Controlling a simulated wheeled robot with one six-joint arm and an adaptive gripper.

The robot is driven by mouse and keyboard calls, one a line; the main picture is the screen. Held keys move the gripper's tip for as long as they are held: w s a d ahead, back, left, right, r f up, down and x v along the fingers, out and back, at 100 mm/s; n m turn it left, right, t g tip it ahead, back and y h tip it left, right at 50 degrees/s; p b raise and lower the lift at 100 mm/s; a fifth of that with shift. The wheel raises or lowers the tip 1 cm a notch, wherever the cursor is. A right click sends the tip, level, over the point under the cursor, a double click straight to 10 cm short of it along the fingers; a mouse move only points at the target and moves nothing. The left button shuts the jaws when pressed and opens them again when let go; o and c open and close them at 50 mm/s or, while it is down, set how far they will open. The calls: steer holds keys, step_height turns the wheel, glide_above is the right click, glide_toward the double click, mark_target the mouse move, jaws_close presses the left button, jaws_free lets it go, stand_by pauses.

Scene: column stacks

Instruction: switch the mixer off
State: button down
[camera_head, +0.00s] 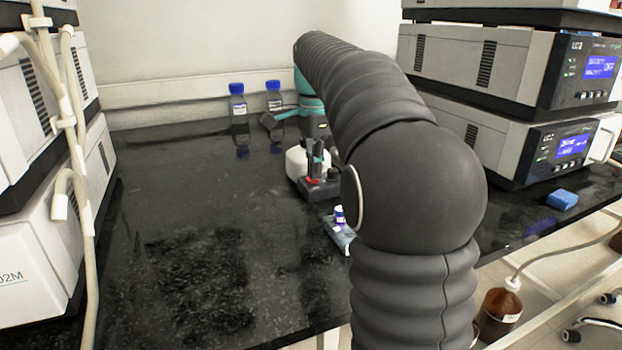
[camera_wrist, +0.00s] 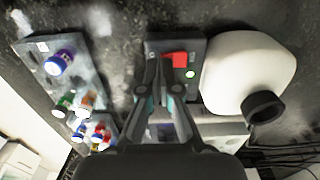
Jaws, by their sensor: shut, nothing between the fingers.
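The mixer shows in the wrist view as a dark control block (camera_wrist: 190,47) beside a white rounded body (camera_wrist: 240,65) with a black round top piece. A red switch (camera_wrist: 174,59) and a small pale, bright dot sit on the block. Which way the switch is tipped I cannot tell. In the head view the white body (camera_head: 296,161) stands behind my arm, with the red switch low at its front. My gripper (camera_wrist: 157,60) is shut and empty, its tips over the block just left of the switch; contact is unclear. My gripper also shows in the head view (camera_head: 314,176).
A grey rack (camera_wrist: 40,50) with several capped vials lies left of the mixer in the wrist view. In the head view, blue-capped bottles (camera_head: 237,104) stand at the back wall, and instrument stacks flank the black bench (camera_head: 180,230). Its left middle is clear.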

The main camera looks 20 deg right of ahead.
mark_target(314, 183)
steer(key=shift+f+b, duration=0.3)
steer(key=shift+f, duration=0.3)
steer(key=shift+r, duration=0.1)
stand_by(0.3)
step_height(314, 183, up, 3)
steer(key=p, duration=0.3)
steer(key=shift+r, duration=0.95)
